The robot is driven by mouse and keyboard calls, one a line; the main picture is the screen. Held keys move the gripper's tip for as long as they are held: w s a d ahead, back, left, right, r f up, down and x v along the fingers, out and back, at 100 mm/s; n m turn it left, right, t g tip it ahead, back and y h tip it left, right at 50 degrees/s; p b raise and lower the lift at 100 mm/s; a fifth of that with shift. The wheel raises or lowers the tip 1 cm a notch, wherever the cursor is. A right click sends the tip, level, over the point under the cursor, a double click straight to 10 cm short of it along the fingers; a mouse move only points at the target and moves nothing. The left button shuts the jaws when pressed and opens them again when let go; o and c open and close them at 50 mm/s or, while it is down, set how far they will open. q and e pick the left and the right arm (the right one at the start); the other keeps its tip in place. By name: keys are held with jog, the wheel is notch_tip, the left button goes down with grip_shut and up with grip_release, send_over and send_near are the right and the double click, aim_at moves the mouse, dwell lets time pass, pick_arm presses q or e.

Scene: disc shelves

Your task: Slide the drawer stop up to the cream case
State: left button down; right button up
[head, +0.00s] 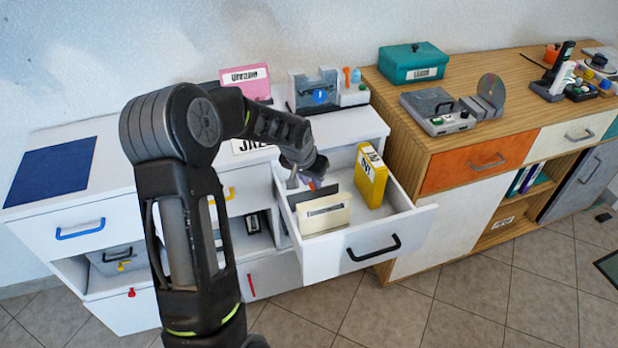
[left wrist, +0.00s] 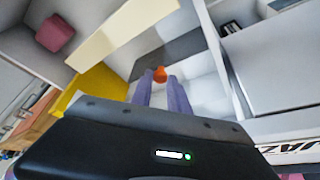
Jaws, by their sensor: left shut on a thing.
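The open white drawer (head: 325,262) holds a cream case (head: 325,215) with a label, near its front, and an upright yellow case (head: 371,178) on the right. Behind the cream case is the dark grey drawer stop (left wrist: 198,45) with an orange knob (left wrist: 160,73). My left gripper (head: 306,183) reaches down into the drawer, shut on the knob between its fingers (left wrist: 161,90). In the left wrist view a gap of pale drawer floor shows between the stop and the cream case (left wrist: 118,35). The yellow case (left wrist: 100,85) is beside them. My right gripper is not in view.
A teal box (head: 413,62) and a grey device (head: 438,110) sit on the wooden cabinet to the right. The tiled floor before the drawer is clear.

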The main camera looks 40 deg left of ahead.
pick_arm(q)
jog(key=shift+s+d, duration=0.35)
jog(key=shift+d, duration=0.1)
jog(key=c, duration=1.3)
grip_release()
jog(key=shift+o, duration=0.2)
jog(key=v, duration=0.7)
jog(key=shift+r, duration=0.4)
jog(key=shift+s, duration=0.1)
